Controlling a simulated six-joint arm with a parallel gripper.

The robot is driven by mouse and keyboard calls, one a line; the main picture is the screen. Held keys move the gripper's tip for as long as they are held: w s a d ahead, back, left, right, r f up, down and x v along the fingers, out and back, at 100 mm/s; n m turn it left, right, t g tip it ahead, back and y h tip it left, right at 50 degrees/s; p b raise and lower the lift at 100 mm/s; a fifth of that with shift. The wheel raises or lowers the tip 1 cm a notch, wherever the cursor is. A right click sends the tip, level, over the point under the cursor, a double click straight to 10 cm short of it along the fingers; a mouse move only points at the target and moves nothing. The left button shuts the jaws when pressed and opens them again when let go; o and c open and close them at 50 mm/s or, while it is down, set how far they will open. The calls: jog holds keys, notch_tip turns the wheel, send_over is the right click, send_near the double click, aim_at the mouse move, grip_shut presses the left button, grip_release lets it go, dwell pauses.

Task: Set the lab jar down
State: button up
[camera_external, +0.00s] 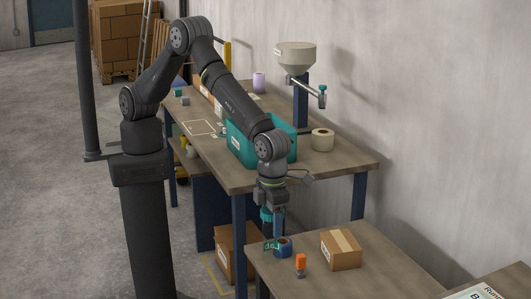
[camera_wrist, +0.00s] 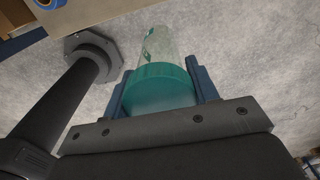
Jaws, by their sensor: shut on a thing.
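The lab jar has a teal lid and a clear glass body (camera_wrist: 157,47). My gripper (camera_wrist: 159,84) is shut on the lid, with a blue finger on either side. The glass body extends away from the fingers. In the external view my gripper (camera_external: 271,219) hangs pointing down between the two tables, and the jar's teal lid (camera_external: 266,214) shows at its fingers. The glass is hard to make out there. In the wrist view grey floor lies behind the jar, so it is held in the air.
The near table (camera_external: 290,280) holds a blue tape dispenser (camera_external: 283,247), an orange item (camera_external: 300,264) and a cardboard box (camera_external: 341,249). The far bench (camera_external: 345,163) carries a teal bin (camera_external: 240,145), a cream roll (camera_external: 322,139) and a hopper stand (camera_external: 301,105). A marked outline (camera_external: 200,128) on it is clear.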

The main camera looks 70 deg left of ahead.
notch_tip(320, 180, down, 5)
jog(key=shift+w+f, duration=0.1)
jog(key=shift+w, duration=0.05)
jog(key=w+f, duration=1.1)
jog(key=shift+w, duration=0.2)
jog(key=shift+f, duration=0.15)
jog(key=o, duration=1.2)
jog(key=shift+o, duration=0.2)
notch_tip(320, 180, up, 12)
jog(key=shift+r, duration=0.2)
